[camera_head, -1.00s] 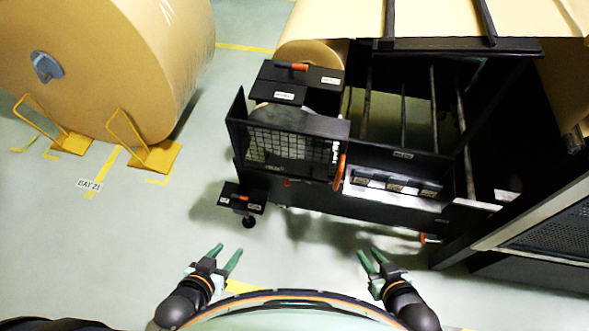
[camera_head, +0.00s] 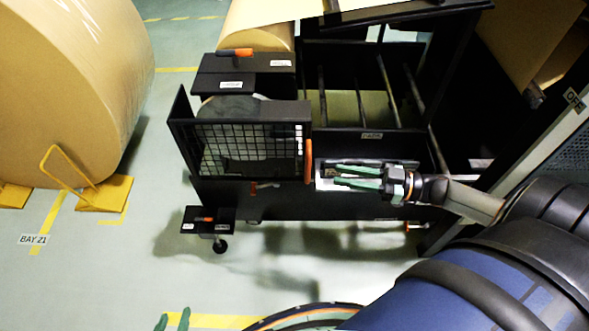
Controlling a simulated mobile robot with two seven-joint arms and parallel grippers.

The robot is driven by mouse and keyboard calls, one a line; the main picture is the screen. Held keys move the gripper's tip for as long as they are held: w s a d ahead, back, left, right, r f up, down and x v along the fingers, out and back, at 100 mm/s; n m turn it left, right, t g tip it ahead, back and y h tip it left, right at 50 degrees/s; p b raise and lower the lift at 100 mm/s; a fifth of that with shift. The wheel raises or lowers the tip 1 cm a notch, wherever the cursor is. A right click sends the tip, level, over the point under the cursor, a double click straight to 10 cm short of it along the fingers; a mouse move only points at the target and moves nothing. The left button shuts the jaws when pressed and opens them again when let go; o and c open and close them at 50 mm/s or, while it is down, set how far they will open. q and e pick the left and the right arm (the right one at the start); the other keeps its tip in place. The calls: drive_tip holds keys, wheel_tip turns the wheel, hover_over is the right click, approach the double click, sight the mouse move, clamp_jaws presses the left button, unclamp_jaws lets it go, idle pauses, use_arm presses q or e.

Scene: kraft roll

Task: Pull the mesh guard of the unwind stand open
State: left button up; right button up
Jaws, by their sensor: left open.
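The mesh guard (camera_head: 245,143) is a black-framed wire grid on the front of the dark unwind stand (camera_head: 275,205). It looks shut across the front. An upright orange handle (camera_head: 309,161) is at its right edge. My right gripper (camera_head: 334,175) has its arm coming in from the right. Its two green fingers point left at the handle, apart and empty, a short gap to its right. My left gripper (camera_head: 173,321) is at the bottom edge, left of centre. Only its green fingertips show, spread apart, far from the guard.
A large kraft roll (camera_head: 65,90) stands at left against a yellow chock (camera_head: 105,192). Black boxes with an orange lever (camera_head: 236,52) are above the guard. Floor between is clear.

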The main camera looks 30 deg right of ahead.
sight(294, 168)
drive_tip(key=x, duration=1.2)
drive_tip(key=shift+c, duration=0.2)
clamp_jaws()
idle(1.0)
